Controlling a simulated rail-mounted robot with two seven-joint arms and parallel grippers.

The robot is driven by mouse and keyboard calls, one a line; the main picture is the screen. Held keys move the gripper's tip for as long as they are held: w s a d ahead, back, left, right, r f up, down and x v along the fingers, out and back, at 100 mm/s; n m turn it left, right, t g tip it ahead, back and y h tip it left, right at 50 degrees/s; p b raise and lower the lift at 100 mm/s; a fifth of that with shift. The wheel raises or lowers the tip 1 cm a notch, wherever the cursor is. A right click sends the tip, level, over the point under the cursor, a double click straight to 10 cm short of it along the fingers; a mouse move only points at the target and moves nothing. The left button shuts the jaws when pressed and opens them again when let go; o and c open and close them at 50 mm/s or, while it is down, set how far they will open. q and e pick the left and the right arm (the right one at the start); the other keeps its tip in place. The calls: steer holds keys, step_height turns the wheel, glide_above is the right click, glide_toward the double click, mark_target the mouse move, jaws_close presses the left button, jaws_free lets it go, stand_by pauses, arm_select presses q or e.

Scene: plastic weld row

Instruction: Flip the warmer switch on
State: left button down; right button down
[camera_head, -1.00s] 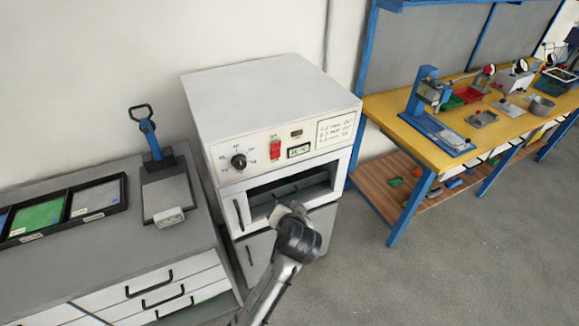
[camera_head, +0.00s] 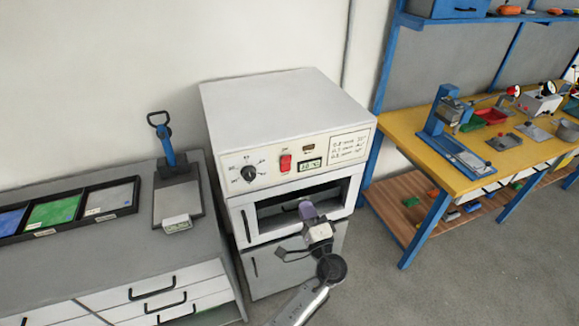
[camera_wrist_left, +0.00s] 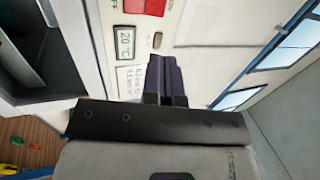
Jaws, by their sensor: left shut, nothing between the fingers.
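The warmer (camera_head: 268,100) is a pale grey cabinet with a dial, a small display and an open dark compartment on its front. Its red switch (camera_head: 286,163) sits on the upper panel, between the dial and the display. The switch also shows, cut off, at the top of the left wrist view (camera_wrist_left: 145,7). My left gripper (camera_head: 307,209) is shut and empty, in front of the compartment and below the switch, apart from it. In the left wrist view its dark fingers (camera_wrist_left: 165,78) are together, below the display (camera_wrist_left: 126,41). My right gripper is out of view.
A grey drawer bench (camera_head: 70,265) stands left of the warmer, with a tray of coloured sheets (camera_head: 100,213) and a blue-handled tool (camera_head: 164,138). A yellow workbench (camera_head: 400,124) with a blue frame stands at right. The floor between is clear.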

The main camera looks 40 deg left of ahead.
mark_target(286, 159)
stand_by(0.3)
arm_select(q)
steer(key=x, duration=1.2)
steer(key=shift+w+a+r+p, duration=0.1)
steer(key=shift+a+p, duration=0.15)
steer(key=shift+p, duration=0.15)
steer(key=shift+w+a+r, duration=0.2)
steer(key=shift+w+a, duration=0.15)
steer(key=shift+a, duration=0.25)
